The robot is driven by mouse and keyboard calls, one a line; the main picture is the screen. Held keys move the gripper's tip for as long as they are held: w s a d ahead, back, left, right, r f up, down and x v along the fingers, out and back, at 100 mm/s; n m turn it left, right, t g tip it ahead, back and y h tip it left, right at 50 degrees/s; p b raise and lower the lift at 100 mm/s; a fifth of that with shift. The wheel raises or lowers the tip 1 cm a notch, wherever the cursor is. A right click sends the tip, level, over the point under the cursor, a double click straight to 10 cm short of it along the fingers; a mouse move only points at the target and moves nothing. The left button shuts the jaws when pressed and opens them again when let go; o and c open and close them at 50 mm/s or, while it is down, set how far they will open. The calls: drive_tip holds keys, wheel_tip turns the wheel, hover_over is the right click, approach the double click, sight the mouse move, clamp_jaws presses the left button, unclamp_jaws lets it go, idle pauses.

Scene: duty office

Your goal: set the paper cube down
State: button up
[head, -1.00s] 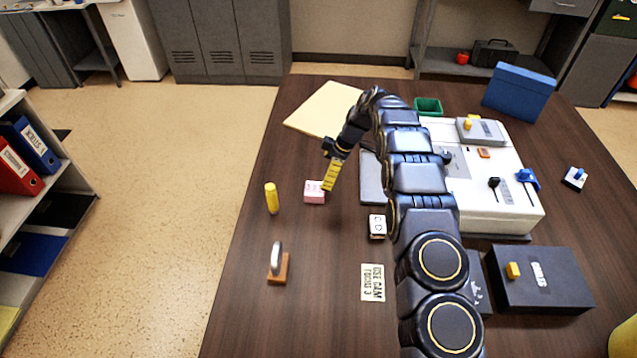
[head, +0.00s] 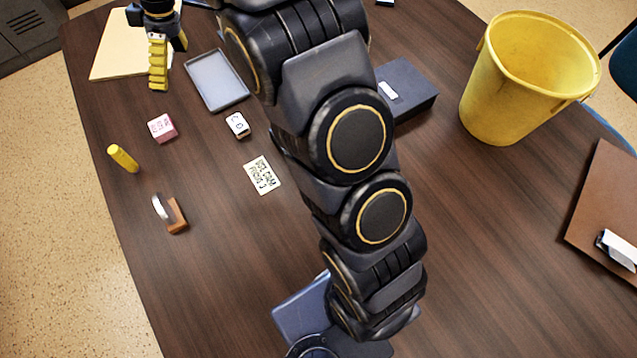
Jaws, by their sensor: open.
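A pink cube (head: 162,127) with dark marks on its faces rests on the brown table at the left; it looks like the paper cube. My gripper (head: 158,84), with yellow ribbed fingers, is beyond it, apart from it, and holds nothing that I can see. The fingers overlap in this view, so the gap between them is hard to see; the gripper is open. A smaller white cube (head: 238,125) with black marks sits to the right of the pink one.
A yellow cylinder (head: 123,158), a wooden stamp-like piece (head: 170,213) and a printed card (head: 262,175) lie nearby. A grey tray (head: 216,80) lies beyond. A yellow bucket (head: 525,75) stands at right, beside a dark box (head: 405,92). My arm hides the middle.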

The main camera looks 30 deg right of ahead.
drive_tip(key=s+d+r+m+h, duration=0.1)
drive_tip(key=s+d+m, duration=0.1)
drive_tip(key=s, duration=0.9)
drive_tip(key=s+d+r+m+h, duration=0.1)
drive_tip(key=s+m, duration=0.4)
drive_tip(key=s, duration=0.6)
drive_tip(key=s+d+r+m+g+h, duration=0.1)
drive_tip(key=s+d+r+m, duration=0.2)
drive_tip(key=s, duration=0.8)
drive_tip(key=shift+d+r+m, duration=0.2)
drive_tip(key=shift+d+m, duration=0.5)
